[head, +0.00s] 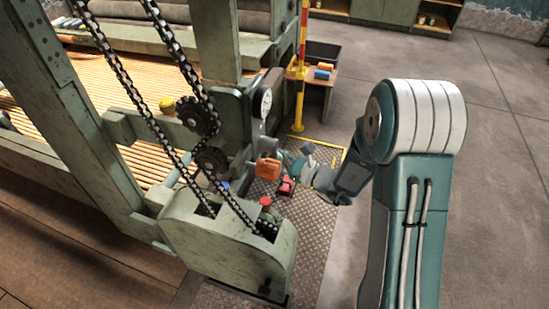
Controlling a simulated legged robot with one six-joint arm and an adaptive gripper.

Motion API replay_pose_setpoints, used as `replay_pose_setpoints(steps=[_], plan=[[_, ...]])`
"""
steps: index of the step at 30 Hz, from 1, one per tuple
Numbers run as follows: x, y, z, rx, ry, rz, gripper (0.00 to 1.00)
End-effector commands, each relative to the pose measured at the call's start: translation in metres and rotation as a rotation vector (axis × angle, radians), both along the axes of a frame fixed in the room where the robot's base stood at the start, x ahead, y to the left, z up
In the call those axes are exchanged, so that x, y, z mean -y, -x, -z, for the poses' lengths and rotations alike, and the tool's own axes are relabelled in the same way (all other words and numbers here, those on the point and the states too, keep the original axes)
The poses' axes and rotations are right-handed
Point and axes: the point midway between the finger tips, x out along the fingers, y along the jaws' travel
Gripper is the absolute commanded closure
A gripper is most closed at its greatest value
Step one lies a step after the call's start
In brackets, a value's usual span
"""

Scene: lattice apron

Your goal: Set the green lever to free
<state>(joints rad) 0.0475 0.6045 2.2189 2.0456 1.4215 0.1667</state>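My gripper (287,167) is at the end of my teal and white arm, beside the machine's near end. It is small and partly hidden by my wrist, so I cannot tell whether its fingers are open or shut. An orange block-like part (268,168) is just left of the gripper. A red part (286,187) is just below it. I cannot make out a green lever or its marks clearly; small greenish parts near the gripper blend with my wrist. Whether the gripper touches anything is not clear.
The green machine frame (225,245) with chains and sprockets (211,160) stands on the left. It carries a white dial (266,102) and a red knob (265,201). A yellow and red post (301,70) and a small table (322,75) stand behind. Grey floor at right is clear.

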Motion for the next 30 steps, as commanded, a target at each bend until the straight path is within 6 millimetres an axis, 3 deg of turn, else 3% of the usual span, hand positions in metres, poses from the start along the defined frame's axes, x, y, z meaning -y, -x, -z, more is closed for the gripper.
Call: replay_pose_setpoints(steps=[17,30], plan=[[0.002,-0.007,-0.002,0.082,0.03,-0.001,1.0],[0.01,-0.029,-0.018,0.431,0.156,-0.001,1.0]])
